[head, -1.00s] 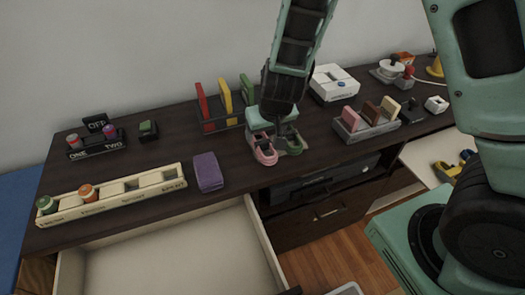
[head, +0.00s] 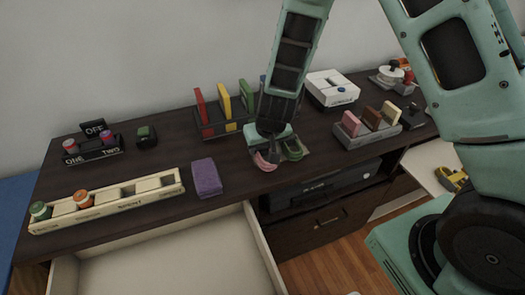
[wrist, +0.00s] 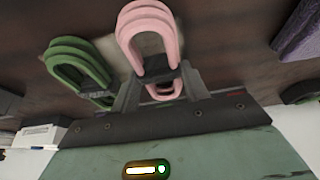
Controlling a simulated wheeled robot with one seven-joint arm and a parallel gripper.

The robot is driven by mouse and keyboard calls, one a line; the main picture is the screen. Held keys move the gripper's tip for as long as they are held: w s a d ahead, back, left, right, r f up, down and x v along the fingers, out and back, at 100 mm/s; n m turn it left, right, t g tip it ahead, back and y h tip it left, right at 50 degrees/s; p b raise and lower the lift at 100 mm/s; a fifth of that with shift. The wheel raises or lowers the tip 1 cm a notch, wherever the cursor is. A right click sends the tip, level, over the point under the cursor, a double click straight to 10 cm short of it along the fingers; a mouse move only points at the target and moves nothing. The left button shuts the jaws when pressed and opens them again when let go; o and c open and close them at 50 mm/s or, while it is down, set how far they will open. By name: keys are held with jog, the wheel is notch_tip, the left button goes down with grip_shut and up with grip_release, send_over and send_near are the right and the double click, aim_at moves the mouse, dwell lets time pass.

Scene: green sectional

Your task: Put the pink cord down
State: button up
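The pink cord (head: 262,162) is a looped coil with a dark band, low over the front of a small grey tray on the dark tabletop. In the wrist view the pink cord (wrist: 148,32) stands between my fingers, its band at the fingertips. My gripper (wrist: 160,84) has its fingers close together on either side of the cord and appears shut on it. In the head view my gripper (head: 270,146) points down and hides part of the cord. I cannot tell whether the cord touches the tray. The green cord (head: 293,150) is beside it on the right; it also shows in the wrist view (wrist: 78,68).
A rack with coloured panels (head: 225,108) stands behind. A grey holder (head: 366,130) and a white box (head: 332,88) stand to the right. An open drawer (head: 175,255) juts out at front left.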

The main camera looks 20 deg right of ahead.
aim_at(263, 148)
jog(key=c, duration=0.3)
notch_tip(263, 148, up, 10)
jog(key=p, duration=0.4)
